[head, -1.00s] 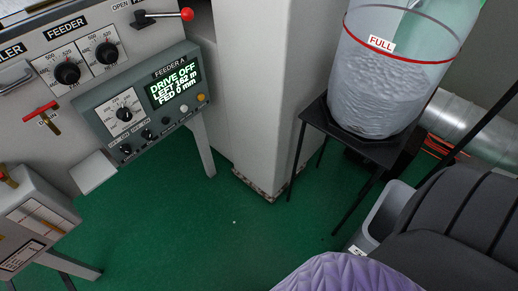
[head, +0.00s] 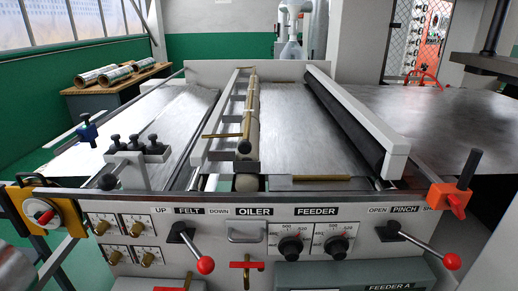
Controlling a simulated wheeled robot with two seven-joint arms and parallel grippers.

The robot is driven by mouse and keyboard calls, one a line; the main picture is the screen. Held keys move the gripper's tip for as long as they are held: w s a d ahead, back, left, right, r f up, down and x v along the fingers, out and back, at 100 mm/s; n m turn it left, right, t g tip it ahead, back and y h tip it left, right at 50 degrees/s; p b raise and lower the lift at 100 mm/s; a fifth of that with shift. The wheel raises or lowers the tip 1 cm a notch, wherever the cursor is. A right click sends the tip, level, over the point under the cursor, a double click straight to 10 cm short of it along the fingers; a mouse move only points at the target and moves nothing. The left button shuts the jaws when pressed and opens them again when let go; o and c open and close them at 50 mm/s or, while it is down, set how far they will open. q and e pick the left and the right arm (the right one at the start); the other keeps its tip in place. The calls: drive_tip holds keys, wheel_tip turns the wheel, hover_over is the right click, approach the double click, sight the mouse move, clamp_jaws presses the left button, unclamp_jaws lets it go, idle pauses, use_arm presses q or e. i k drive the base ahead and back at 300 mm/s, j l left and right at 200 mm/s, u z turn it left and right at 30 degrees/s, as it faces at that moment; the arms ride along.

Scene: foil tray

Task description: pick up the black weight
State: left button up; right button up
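Several small black knobbed pieces stand at the left of the machine; one (head: 153,145) is at the right end of the row. They sit on or behind a pale grey block (head: 132,172). I cannot tell for certain whether one of these is the black weight. Neither of my grippers shows in the head view, so their state and anything in them are hidden.
The machine's front panel (head: 340,212) carries knobs and red-balled levers, one (head: 205,264) sticking out toward me. A black roller (head: 345,120) and a brass-coloured rod (head: 249,110) lie across the metal bed. A wooden bench (head: 115,88) with foil rolls stands back left.

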sight(136, 146)
drive_tip(key=j+u, duration=0.6)
drive_tip(key=u, duration=0.2)
drive_tip(key=j+u, duration=0.65)
drive_tip(key=u, duration=0.15)
